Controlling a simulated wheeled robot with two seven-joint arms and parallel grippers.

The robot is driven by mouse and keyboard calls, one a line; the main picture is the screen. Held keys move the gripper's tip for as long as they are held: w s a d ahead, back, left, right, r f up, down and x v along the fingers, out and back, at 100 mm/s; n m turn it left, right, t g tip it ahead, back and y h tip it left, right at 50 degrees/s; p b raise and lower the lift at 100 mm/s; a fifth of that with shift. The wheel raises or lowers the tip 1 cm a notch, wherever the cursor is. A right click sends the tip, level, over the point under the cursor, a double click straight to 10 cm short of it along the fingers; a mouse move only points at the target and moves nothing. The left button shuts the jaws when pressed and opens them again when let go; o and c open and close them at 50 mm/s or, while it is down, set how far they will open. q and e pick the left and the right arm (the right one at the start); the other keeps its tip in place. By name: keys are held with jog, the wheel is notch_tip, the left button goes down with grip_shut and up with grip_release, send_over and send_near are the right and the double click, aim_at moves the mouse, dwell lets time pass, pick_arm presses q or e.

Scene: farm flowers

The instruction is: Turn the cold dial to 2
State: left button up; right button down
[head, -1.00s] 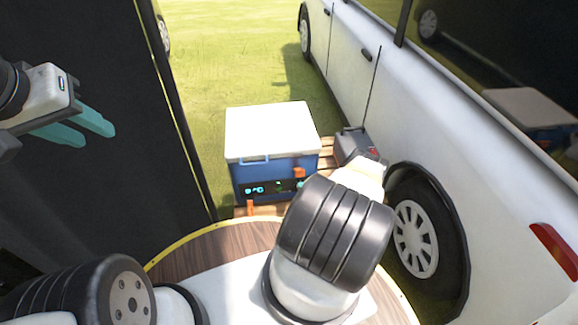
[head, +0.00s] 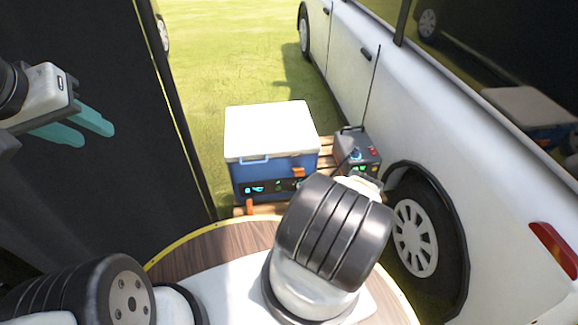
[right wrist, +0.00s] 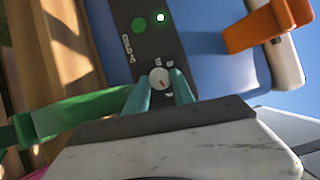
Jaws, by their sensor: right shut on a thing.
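The blue cooler box with a white lid (head: 270,131) stands ahead in the head view. Its dark control panel (head: 258,188) has a lit display. In the right wrist view the small pale round cold dial (right wrist: 160,78) sits on the dark panel, with small markings around it. A "COLD" label is beside it. My right gripper (right wrist: 161,84) has its two teal fingers on either side of the dial, shut on it. The dial's exact setting is too small to read. My left gripper (head: 94,134) is open and empty at upper left, away from the cooler.
A grey power box (head: 357,150) stands right of the cooler on a wooden pallet. A white car (head: 340,75) closes off the right side. A dark panel wall is on the left. An orange latch (right wrist: 257,27) and green strap (right wrist: 75,117) lie near my right gripper.

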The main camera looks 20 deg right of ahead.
jog(key=c, duration=1.3)
grip_release()
jog(key=shift+c, duration=0.2)
jog(key=v, duration=0.7)
jog(key=shift+s, duration=0.35)
jog(key=shift+d, duration=0.1)
